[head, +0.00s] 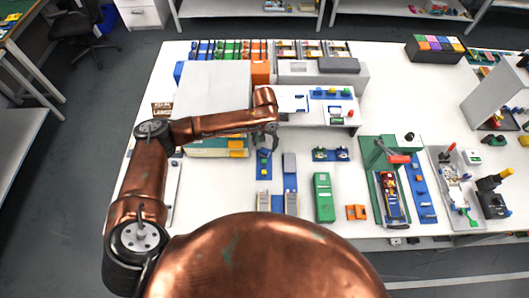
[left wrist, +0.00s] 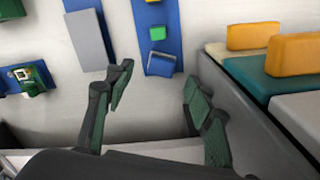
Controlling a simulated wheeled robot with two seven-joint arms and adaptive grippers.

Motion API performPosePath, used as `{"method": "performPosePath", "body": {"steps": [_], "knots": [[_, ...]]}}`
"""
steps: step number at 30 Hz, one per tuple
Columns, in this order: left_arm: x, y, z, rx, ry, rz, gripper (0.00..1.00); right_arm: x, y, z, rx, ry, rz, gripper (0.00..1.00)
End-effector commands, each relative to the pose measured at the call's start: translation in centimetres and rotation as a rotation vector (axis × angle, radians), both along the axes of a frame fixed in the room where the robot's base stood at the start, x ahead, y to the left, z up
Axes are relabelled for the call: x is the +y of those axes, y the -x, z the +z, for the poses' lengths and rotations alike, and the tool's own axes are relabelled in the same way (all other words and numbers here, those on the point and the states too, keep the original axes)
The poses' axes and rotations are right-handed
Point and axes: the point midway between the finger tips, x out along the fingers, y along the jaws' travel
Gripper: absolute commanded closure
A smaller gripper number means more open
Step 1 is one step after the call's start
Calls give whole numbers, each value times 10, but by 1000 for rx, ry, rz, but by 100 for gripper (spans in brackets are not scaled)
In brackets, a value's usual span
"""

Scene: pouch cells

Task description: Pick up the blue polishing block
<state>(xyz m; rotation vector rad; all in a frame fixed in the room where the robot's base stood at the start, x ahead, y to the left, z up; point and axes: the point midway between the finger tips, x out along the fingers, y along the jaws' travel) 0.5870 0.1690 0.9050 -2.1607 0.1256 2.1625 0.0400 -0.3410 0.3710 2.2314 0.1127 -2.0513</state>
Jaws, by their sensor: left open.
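The blue polishing block (left wrist: 161,64) shows in the left wrist view. In the head view, my left gripper (head: 265,143) hangs over the far end of the blue strip (head: 264,176) and partly hides what is there. My right gripper is not in view.
Close on the right in the wrist view is a grey-walled container (left wrist: 245,105) with orange, teal and white pieces. A grey block on a blue strip (left wrist: 90,40) lies to the left. In the head view, a green block (head: 323,197) and a green press fixture (head: 378,150) stand further right.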

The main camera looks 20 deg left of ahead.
Motion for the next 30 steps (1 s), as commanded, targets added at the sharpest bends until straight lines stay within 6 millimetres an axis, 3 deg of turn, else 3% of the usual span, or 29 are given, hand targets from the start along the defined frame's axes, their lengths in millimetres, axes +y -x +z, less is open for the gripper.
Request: {"method": "performPosePath", "body": {"steps": [15,23,30], "knots": [[4,-5,-54,0,-1,-1,51,1,2,-3,2,-1,-1,69],[4,-5,-56,-1,0,0,51,1,2,-3,2,-2,-1,69],[4,-5,-56,0,0,0,67,1,2,-3,3,-2,-1,69]]}}
